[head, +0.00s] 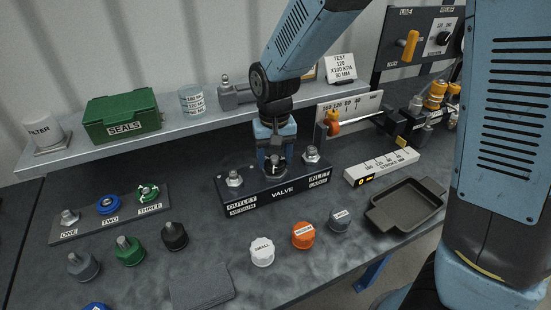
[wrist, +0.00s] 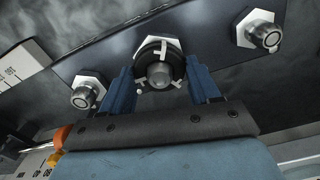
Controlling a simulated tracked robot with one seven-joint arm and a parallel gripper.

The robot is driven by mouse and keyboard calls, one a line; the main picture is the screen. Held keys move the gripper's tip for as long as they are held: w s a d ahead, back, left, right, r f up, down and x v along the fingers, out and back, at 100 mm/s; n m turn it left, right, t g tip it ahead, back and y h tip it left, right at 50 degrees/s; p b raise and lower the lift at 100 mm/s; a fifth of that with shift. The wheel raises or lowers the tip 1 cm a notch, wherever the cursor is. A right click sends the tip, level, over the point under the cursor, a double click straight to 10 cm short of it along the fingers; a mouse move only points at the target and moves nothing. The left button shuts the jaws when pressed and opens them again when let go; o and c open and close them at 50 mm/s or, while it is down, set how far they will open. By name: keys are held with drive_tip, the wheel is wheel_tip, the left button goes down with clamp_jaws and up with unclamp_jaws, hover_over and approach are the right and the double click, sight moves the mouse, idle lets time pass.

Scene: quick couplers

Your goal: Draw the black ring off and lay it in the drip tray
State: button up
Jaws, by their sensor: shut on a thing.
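The black ring (wrist: 149,50) sits around the middle fitting of the valve block (head: 284,196), with pale marks on its face and the rounded metal tip (wrist: 160,75) showing inside it. My gripper (head: 274,158) points down over that middle fitting. In the wrist view, the fingers of my gripper (wrist: 160,80) stand on either side of the fitting and are shut on the black ring. In the head view the fingers largely hide the ring. The drip tray (head: 424,218) is a dark, empty, shallow tray with side handles, to the right of the block.
Bare outlet (head: 234,179) and inlet (head: 312,155) fittings flank the middle one. White (head: 262,252), orange (head: 303,236) and grey (head: 340,220) caps stand in front. A pale stroke gauge (head: 382,167) lies between block and tray. A rack (head: 110,214) is at left; a shelf runs behind.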

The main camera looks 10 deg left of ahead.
drive_tip(key=shift+r, duration=2.2)
drive_tip(key=shift+r, duration=0.2)
drive_tip(key=shift+r, duration=1.85)
drive_tip(key=shift+d, duration=0.1)
